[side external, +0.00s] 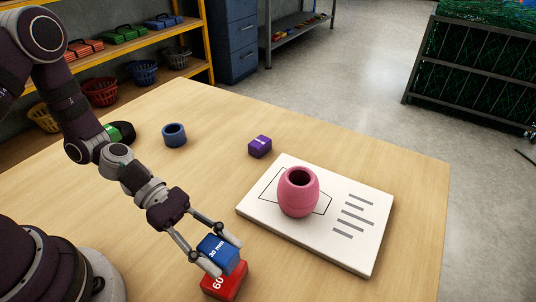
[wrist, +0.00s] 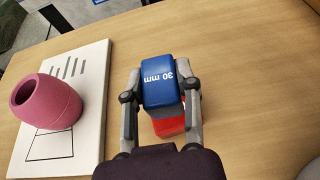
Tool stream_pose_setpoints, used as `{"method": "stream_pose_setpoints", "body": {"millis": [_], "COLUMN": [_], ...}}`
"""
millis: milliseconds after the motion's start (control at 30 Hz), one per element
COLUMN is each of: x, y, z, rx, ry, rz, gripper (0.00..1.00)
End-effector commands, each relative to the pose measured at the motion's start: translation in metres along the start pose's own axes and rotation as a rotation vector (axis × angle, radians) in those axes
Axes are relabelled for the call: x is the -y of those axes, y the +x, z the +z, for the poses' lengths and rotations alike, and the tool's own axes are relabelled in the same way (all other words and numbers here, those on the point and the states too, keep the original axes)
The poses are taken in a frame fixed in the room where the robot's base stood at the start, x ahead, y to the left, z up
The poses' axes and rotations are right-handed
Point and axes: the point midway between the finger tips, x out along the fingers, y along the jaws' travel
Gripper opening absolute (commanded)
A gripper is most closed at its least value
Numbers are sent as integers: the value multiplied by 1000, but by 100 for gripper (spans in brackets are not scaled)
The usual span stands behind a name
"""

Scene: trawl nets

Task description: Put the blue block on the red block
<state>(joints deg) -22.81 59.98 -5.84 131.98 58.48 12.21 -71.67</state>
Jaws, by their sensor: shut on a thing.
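The blue block (side external: 217,249), marked "30 mm", is between the fingers of my gripper (side external: 219,256) near the table's front edge. The red block (side external: 228,281), larger and marked "60", is directly below it. In the wrist view the blue block (wrist: 158,82) is gripped from both sides by my gripper (wrist: 160,92). The red block (wrist: 168,125) shows partly behind it, the rest hidden by the blue block and fingers. The blue block looks roughly over the red block; I cannot tell whether they touch.
A pink vase (side external: 298,192) stands on a white board (side external: 362,247) right of the blocks. A purple block (side external: 260,146), a blue ring (side external: 174,135) and a green-and-black object (side external: 122,132) sit farther back. The table's right front (side external: 310,280) is clear.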

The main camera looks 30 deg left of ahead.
Motion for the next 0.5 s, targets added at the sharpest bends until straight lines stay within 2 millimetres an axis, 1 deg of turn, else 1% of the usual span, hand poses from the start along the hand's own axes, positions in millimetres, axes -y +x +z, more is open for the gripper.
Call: {"method": "stream_pose_setpoints", "body": {"millis": [100, 200, 300, 500], "x": [1, 1, 1, 1], "y": [8, 14, 15, 15], "z": [-19, -31, -36, -35], "rx": [1, 0, -1, -1], "ry": [-4, -2, 0, 1], "rz": [-3, -2, -1, 0], "gripper": [0, 0, 0, 0]}}
